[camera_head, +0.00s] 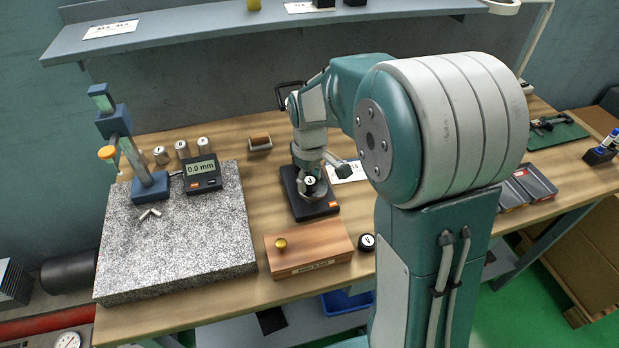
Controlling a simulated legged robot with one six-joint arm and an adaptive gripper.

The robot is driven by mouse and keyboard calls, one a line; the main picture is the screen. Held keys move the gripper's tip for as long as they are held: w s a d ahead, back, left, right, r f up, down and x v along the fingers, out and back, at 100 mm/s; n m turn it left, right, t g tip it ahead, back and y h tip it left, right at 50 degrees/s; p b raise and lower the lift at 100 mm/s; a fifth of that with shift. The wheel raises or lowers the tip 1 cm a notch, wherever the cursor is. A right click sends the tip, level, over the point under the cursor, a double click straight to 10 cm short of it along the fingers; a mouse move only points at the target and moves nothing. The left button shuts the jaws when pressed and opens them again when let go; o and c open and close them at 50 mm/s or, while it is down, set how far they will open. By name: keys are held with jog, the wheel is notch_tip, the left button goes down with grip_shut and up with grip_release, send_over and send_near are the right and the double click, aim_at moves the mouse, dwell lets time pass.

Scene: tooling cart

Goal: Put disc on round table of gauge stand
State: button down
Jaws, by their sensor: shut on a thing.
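My gripper (317,174) is at the middle of the bench, above a black stand base (316,209) with an orange label. It is shut on a small dark disc with a white-marked face (310,183). The disc is right over the round metal table (314,197) on that base. I cannot tell whether the disc touches the table. My wrist and forearm hide the upper part of this stand. A second black round piece with a white face (367,242) lies on the wood to the right of the wooden box.
A granite plate (176,240) carries a blue post stand (149,186) and a 0.0 mm readout (202,174). A wooden box with a brass knob (309,249) sits in front of the black base. Several metal cylinders (182,149) stand behind the plate. A shelf (215,27) runs above.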

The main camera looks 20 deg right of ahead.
aim_at(312, 180)
jog(key=shift+d, duration=0.1)
jog(key=shift+c, duration=2.2)
grip_release()
jog(key=shift+d, duration=0.2)
jog(key=o, duration=0.3)
jog(key=shift+d, duration=0.25)
jog(key=shift+a, duration=0.2)
jog(key=shift+a, duration=0.1)
notch_tip(312, 180, up, 11)
jog(key=s+r+m+t, duration=0.3)
jog(key=s+m+t, duration=0.2)
jog(key=s, duration=1.6)
jog(key=shift+m+t, duration=0.3)
jog(key=shift+m, duration=0.6)
